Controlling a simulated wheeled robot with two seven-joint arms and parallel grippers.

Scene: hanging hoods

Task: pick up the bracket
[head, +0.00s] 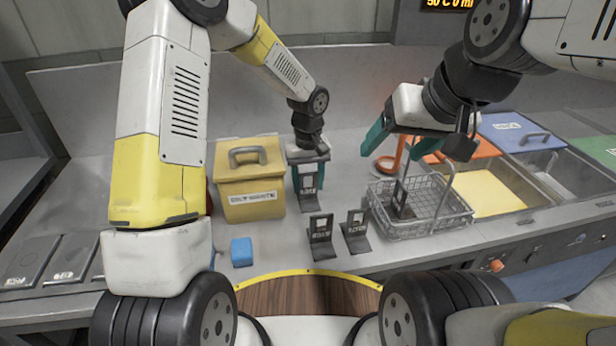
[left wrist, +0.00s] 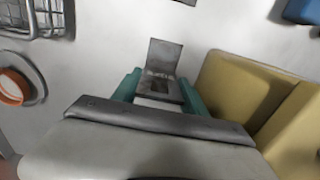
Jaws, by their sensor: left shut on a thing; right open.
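My left gripper (head: 308,178) is shut on a dark grey L-shaped bracket (head: 308,187), between the yellow box and the wire basket. The held bracket also shows between the teal fingers in the left wrist view (left wrist: 163,58). I cannot tell whether it touches the counter. Two similar brackets (head: 320,238) (head: 356,232) stand on the counter in front, and another bracket (head: 402,202) is in the wire basket (head: 430,222). My right gripper (head: 400,150) is open and empty above the basket.
A yellow lidded box (head: 250,195) stands left of the held bracket. A blue block (head: 241,252) lies in front of it. An orange stand (head: 390,160) is behind the basket. Inset bins, one with yellow contents (head: 480,190), lie to the right. Several dark plates (head: 70,258) lie at left.

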